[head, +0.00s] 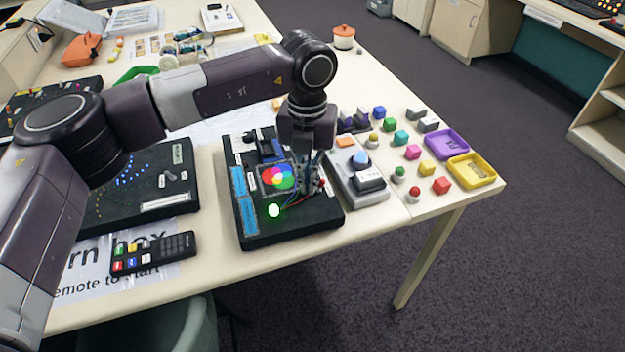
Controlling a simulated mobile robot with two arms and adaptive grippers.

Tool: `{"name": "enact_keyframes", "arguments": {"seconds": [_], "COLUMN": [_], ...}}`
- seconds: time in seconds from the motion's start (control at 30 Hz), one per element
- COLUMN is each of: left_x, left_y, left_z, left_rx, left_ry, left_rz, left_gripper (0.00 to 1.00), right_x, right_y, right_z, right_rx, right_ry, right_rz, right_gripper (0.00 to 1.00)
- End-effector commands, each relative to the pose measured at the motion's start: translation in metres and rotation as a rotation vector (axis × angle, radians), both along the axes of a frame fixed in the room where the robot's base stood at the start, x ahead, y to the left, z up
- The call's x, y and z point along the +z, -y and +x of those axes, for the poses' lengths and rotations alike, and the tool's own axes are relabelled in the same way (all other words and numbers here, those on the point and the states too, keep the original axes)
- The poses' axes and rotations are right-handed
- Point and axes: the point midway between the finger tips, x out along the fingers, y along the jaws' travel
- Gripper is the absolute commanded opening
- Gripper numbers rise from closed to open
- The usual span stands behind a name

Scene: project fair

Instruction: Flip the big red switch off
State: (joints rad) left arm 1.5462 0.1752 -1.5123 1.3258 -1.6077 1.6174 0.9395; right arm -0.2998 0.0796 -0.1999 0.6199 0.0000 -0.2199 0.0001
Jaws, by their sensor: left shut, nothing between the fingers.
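A small bit of red (322,182) shows right beside the fingertips. I cannot tell whether it is the big red switch, or which way the switch sits, because the gripper covers that spot. My right gripper is not in view.
A grey box with a blue dome (361,160) stands just right of the board. Several coloured blocks, a purple tray (446,144) and a yellow tray (472,171) lie further right. A black remote (154,252) lies on the left, near another black board (150,190).

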Motion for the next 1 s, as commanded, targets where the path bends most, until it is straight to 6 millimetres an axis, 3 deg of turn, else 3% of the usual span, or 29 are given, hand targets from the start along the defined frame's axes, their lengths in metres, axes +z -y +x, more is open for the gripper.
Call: {"name": "enact_keyframes", "arguments": {"seconds": [0.73, 1.0], "left_x": [0.061, 0.066], "left_y": [-0.005, -0.006], "left_z": [-0.001, -0.002], "left_rx": [0.000, 0.000], "left_ry": [0.001, 0.000], "left_rz": [-0.001, 0.000], "left_gripper": [0.00, 0.00], "right_x": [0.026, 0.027], "right_y": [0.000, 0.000], "right_z": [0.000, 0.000], "right_rx": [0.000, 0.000], "right_ry": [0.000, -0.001], "right_rz": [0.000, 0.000], "right_gripper": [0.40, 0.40]}}
